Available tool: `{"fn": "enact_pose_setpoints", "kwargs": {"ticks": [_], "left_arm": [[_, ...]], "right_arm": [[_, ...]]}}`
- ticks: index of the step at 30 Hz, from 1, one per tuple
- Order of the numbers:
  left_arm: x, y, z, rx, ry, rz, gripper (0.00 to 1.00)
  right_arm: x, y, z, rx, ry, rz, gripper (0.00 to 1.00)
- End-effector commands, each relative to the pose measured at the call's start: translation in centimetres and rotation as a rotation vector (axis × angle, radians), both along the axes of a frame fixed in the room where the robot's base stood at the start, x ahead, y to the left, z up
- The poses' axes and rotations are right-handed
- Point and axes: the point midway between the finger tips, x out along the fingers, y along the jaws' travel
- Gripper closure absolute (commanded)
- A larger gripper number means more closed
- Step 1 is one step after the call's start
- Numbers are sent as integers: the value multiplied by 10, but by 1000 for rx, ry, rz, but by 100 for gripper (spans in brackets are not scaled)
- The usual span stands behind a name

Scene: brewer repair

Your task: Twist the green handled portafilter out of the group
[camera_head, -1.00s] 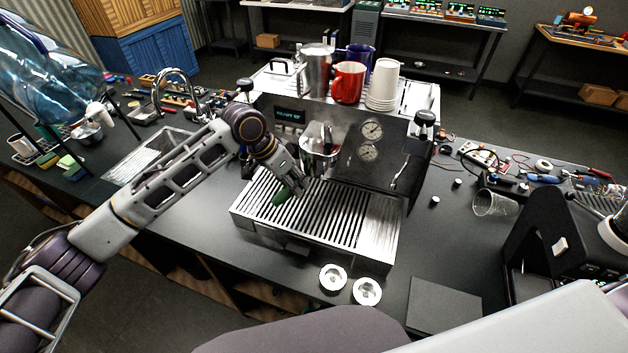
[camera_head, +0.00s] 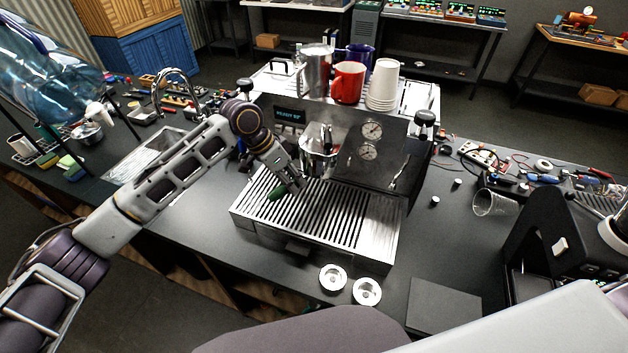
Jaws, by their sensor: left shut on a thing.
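The espresso machine (camera_head: 375,180) stands on the dark counter. Its metal group (camera_head: 317,150) juts from the front, left of two gauges. The green handle (camera_head: 278,193) of the portafilter shows just below and left of the group, above the drip tray grille (camera_head: 330,226). My left gripper (camera_head: 296,184) reaches in from the left and is shut on the portafilter handle; the fingers cover part of it. Whether the portafilter still sits in the group cannot be made out. My right gripper is out of view.
Two small metal baskets (camera_head: 350,285) lie on the counter before the machine. Cups, including a red mug (camera_head: 347,82), stand on top. A sink (camera_head: 150,155) is at left, a glass (camera_head: 490,203) and a black grinder-like machine (camera_head: 560,240) at right.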

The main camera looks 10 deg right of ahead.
Motion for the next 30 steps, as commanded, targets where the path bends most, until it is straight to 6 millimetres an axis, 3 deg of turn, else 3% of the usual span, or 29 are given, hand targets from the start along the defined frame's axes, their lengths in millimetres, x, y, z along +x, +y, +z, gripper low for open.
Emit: {"fn": "enact_pose_setpoints", "kwargs": {"ticks": [30], "left_arm": [[11,4,2,-2,-1,-124,100]], "right_arm": [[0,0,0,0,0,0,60]]}}
